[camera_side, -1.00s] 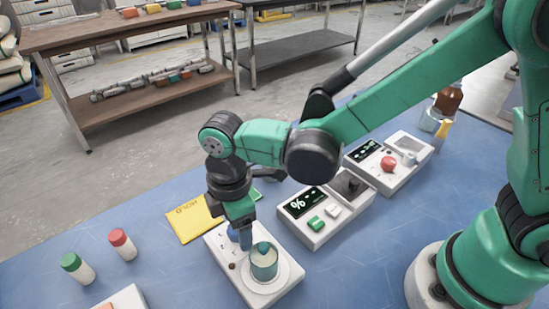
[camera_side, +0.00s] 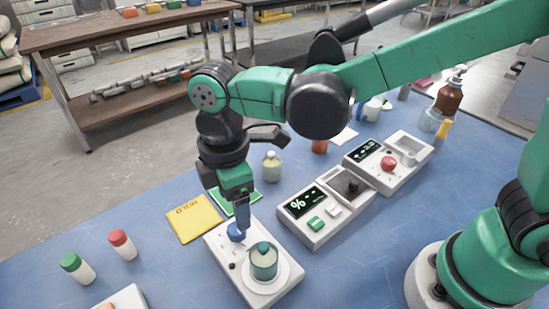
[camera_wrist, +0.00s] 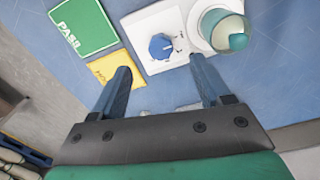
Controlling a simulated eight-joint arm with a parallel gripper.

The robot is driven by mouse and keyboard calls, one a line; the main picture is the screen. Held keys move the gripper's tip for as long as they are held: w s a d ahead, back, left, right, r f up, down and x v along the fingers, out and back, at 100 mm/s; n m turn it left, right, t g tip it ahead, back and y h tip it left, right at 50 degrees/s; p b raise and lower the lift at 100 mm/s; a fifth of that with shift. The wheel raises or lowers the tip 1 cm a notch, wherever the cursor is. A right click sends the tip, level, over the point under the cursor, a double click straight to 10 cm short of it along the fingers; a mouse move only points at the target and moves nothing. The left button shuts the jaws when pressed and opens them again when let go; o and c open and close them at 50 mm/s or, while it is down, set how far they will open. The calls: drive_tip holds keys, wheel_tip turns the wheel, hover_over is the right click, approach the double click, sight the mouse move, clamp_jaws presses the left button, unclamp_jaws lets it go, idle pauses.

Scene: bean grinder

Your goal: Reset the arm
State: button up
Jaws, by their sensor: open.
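My gripper (camera_side: 243,222) is above the left part of the white grinder base (camera_side: 281,287) in the side view. It is close to the blue knob (camera_side: 235,232), but contact cannot be told there. In the wrist view, the gripper (camera_wrist: 158,88) is open with two blue fingers apart and nothing between them. The blue knob (camera_wrist: 161,46) lies beyond the fingertips in that view. A teal-lidded jar (camera_side: 263,262) stands upright on the round plate of the base. It also shows in the wrist view (camera_wrist: 225,30), past the right finger.
A yellow HOLD card (camera_side: 193,218) and a green PASS card (camera_wrist: 83,25) lie beside the base. A device with a percent display (camera_side: 307,203) stands to the right. Red-capped (camera_side: 122,244) and green-capped (camera_side: 77,267) bottles stand to the left, with clear blue table between.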

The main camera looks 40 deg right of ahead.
drive_tip(key=s+d+r+m+t, duration=0.1)
drive_tip(key=d+r+m+t, duration=0.1)
drive_tip(key=d+m, duration=0.6)
drive_tip(key=s+d+r+m+t, duration=0.1)
drive_tip(key=d+r+m+t, duration=0.1)
drive_tip(key=d+m+t, duration=0.3)
drive_tip(key=d+m, duration=0.3)
drive_tip(key=d, duration=0.2)
drive_tip(key=shift+d+r, duration=0.3)
drive_tip(key=shift+d, duration=0.05)
